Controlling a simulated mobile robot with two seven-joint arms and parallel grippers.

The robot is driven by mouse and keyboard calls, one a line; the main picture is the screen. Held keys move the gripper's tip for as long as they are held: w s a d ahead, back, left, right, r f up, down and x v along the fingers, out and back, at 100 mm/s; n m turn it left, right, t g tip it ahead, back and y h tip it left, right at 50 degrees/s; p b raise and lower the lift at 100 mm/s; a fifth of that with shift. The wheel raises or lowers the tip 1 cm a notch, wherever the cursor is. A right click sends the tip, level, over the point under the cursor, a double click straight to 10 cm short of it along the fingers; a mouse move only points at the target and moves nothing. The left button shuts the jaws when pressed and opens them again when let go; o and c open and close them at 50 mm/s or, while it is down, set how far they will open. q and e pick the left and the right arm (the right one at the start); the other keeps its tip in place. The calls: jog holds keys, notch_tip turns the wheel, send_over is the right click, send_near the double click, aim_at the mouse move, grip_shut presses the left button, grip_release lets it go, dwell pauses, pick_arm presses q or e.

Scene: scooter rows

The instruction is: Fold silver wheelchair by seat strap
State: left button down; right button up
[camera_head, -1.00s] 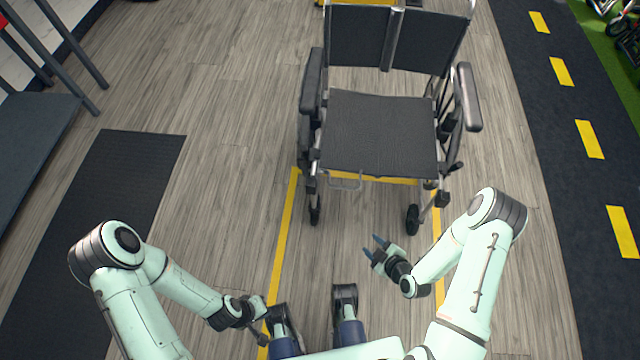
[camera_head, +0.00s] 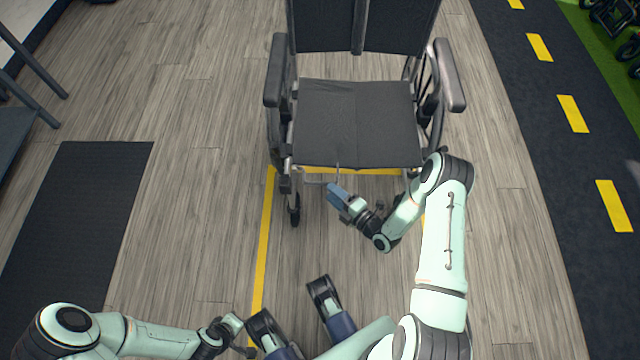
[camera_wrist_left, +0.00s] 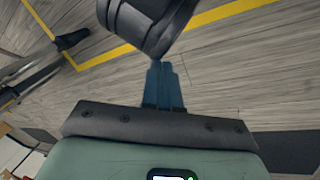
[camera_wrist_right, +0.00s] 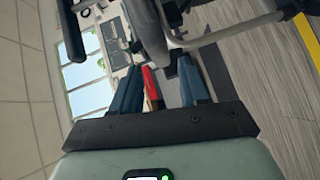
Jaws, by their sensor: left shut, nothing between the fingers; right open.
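The wheelchair (camera_head: 358,122) stands unfolded, with a dark flat seat, dark backrest, padded armrests and a silver frame. No separate seat strap can be made out. My right gripper (camera_head: 335,190) is open and empty, just in front of and below the seat's front edge, near the silver footrest bar. In the right wrist view, parts of the frame (camera_wrist_right: 225,32) show beyond the open fingers (camera_wrist_right: 158,85). My left gripper (camera_head: 247,338) is shut and empty, low at the left, away from the chair; its closed fingers (camera_wrist_left: 163,85) show in the left wrist view.
A yellow floor line (camera_head: 263,240) runs under and in front of the chair. A black mat (camera_head: 75,220) lies at the left. A dark lane with yellow dashes (camera_head: 572,113) runs along the right. The wood floor between is clear.

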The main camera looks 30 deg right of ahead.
aim_at(324, 186)
pick_arm(q)
jog(key=shift+w+a+f+t+b, duration=0.15)
jog(key=shift+w+a+f+b, duration=0.15)
jog(key=shift+w, duration=0.2)
jog(key=shift+w+a+f+t+b, duration=0.15)
jog(key=shift+w+a+f+b, duration=0.1)
jog(key=shift+w+f, duration=0.2)
pick_arm(e)
jog(key=x, duration=0.6)
grip_shut()
